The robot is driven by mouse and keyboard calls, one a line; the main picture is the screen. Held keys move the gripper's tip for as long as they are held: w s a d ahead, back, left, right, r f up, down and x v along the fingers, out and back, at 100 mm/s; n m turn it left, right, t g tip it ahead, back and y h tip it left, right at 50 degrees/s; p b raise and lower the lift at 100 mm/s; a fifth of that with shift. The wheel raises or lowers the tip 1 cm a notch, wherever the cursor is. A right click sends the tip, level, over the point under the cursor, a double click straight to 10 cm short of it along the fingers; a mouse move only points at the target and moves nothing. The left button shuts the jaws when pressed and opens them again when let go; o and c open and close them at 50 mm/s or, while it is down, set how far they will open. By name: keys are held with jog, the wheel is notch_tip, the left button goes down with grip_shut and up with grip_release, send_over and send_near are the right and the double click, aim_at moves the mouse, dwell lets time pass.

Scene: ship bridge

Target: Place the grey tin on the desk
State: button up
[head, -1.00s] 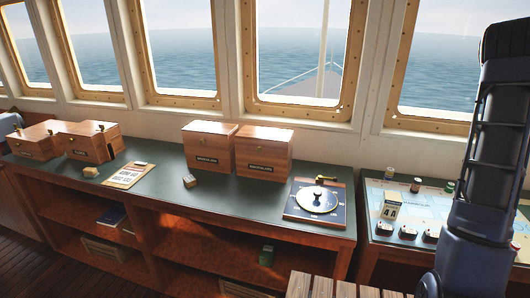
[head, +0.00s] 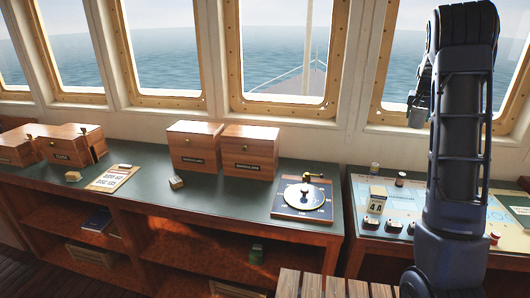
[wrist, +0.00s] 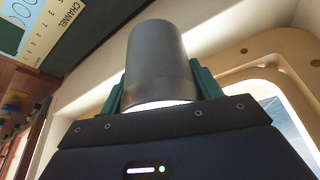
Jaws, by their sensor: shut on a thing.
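The grey tin (wrist: 158,58) is a plain dark grey cylinder with a pale rim at its near end. In the wrist view my gripper (wrist: 157,85) is shut on it, with a teal finger on each side. In the head view my gripper end (head: 418,112) shows partly past the arm, in front of the right window; the tin is hard to make out there. The desk (head: 228,198) has a dark green top over open wooden shelves, left of my arm. The tin is held up in the air, apart from the desk.
Two wooden boxes (head: 193,146) (head: 248,152) stand at the desk's back. A dial board (head: 303,198), clipboard (head: 112,179) and small block (head: 176,183) lie on it. A chart table (head: 355,215) with small items is at right. Bare green top lies around the block.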

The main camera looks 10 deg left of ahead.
jog(key=s+a+n+y, duration=0.1)
jog(key=s+a+n, duration=0.2)
jog(key=a, duration=1.7)
jog(key=s+a+n+y, duration=0.2)
jog(key=s+a+n, duration=0.15)
jog(key=a, duration=1.65)
jog(key=s+a+n+y, duration=0.1)
jog(key=s+a+n, duration=0.2)
jog(key=s+a, duration=1)
jog(key=s+a+n+y, duration=0.1)
jog(key=s+a+n, duration=0.3)
jog(key=s+a, duration=0.9)
jog(key=shift+g, duration=0.5)
jog(key=a+f, duration=0.1)
jog(key=f, duration=0.7)
jog(key=w+a+f, duration=0.1)
jog(key=f, duration=0.7)
jog(key=w+a+f, duration=0.1)
jog(key=f, duration=0.7)
jog(key=shift+w+f, duration=0.25)
jog(key=shift+f, duration=0.1)
jog(key=shift+f, duration=0.15)
jog(key=o, duration=1.1)
